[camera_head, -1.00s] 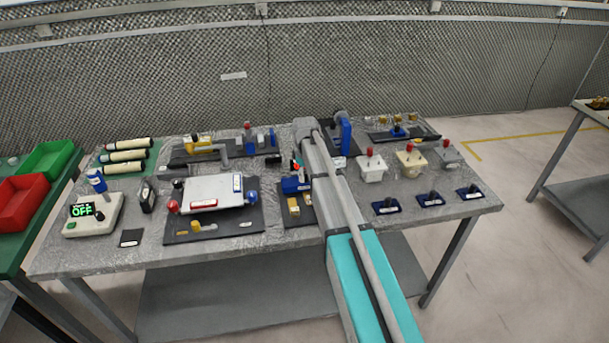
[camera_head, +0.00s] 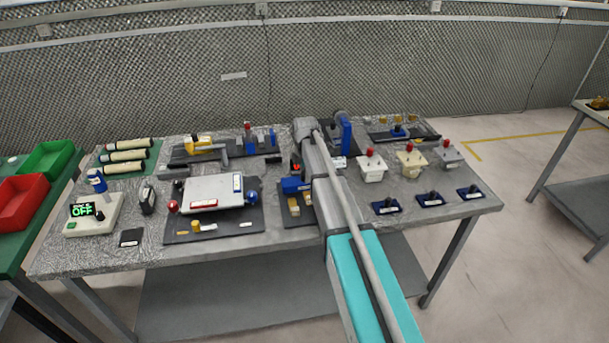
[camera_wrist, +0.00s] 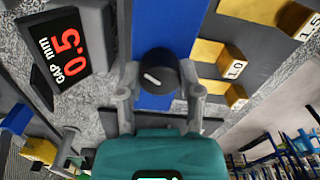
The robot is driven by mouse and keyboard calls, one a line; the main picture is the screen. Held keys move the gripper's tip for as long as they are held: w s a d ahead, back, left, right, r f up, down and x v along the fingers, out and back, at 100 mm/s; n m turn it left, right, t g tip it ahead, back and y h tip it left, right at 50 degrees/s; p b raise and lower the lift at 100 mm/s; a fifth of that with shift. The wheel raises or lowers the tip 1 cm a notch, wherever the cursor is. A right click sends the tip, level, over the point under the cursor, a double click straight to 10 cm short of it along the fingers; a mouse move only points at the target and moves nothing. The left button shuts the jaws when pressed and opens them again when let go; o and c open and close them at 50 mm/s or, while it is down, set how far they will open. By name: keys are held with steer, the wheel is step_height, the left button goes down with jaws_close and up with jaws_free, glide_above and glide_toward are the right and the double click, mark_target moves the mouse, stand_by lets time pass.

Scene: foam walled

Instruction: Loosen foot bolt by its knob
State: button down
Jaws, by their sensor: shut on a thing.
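The black round knob (camera_wrist: 158,72) with a white pointer mark shows in the wrist view, over a blue bar (camera_wrist: 152,102). My gripper (camera_wrist: 160,76) has one grey finger on each side of the knob and is shut on it. The bolt below the knob is hidden. In the head view the blue fixture (camera_head: 296,185) stands at the middle of the table. My arm hides the knob and the fingers there.
Yellow blocks (camera_wrist: 232,95) marked 1.0 and 1.5 lie right of the knob in the wrist view. A plate fixture (camera_head: 214,192) stands left in the head view. White and cream boxes with red knobs (camera_head: 371,168) stand right.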

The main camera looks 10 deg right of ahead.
steer(key=shift+n, duration=1.6)
steer(key=shift+c, duration=1.3)
jaws_free()
steer(key=shift+m, duration=0.5)
